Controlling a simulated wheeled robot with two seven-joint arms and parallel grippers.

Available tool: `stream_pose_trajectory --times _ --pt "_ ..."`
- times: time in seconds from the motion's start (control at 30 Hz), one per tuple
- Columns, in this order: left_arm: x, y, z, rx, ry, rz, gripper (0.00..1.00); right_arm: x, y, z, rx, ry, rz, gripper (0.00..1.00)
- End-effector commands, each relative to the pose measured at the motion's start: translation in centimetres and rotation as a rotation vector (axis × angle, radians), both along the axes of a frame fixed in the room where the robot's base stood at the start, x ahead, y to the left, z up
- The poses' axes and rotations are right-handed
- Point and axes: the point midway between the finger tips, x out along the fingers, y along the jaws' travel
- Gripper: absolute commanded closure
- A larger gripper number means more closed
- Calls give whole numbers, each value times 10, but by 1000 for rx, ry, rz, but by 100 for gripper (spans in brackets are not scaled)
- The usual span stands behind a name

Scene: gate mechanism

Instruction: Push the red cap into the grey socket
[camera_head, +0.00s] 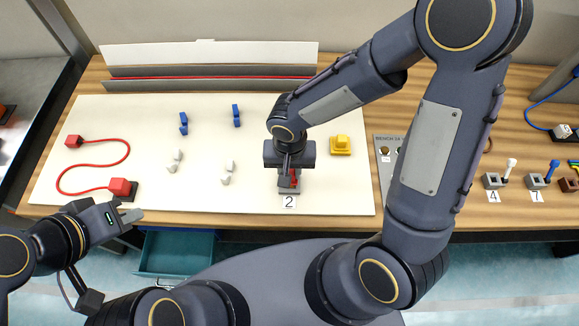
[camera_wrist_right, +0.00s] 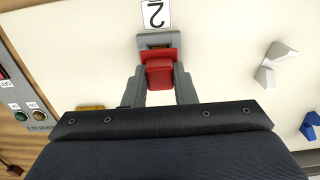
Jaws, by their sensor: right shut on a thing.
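The red cap (camera_wrist_right: 159,73) is between the fingers of my right gripper (camera_wrist_right: 160,88), which is shut on it. The cap is at the grey socket (camera_wrist_right: 157,41); part of the socket's dark opening shows past the cap's edge, and I cannot tell whether the cap is in it. In the head view my right gripper (camera_head: 289,176) points down over the socket (camera_head: 289,190) and hides most of the cap (camera_head: 295,179). The socket stands behind the label "2" (camera_head: 289,202). My left gripper (camera_head: 131,215) is at the board's front edge, with nothing visible in it; its finger gap is unclear.
On the white board (camera_head: 330,195), a red cable (camera_head: 97,192) with red plugs lies left. Blue pieces (camera_head: 236,116), white pieces (camera_head: 227,172) and a yellow block (camera_head: 341,145) surround the right arm. A button panel (camera_head: 387,165) is to the right. An open drawer (camera_head: 176,255) is below.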

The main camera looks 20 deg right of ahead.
Motion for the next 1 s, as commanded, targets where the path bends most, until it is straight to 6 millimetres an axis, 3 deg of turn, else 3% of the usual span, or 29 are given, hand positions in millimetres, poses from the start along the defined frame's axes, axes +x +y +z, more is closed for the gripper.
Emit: stream_pose_trajectory --times 0.47,1.0 --pt "0 0 -17 0 0 0 100 0 0 -15 0 0 -1 99" --pt "0 0 -17 0 0 0 100 0 0 -14 0 0 0 99"
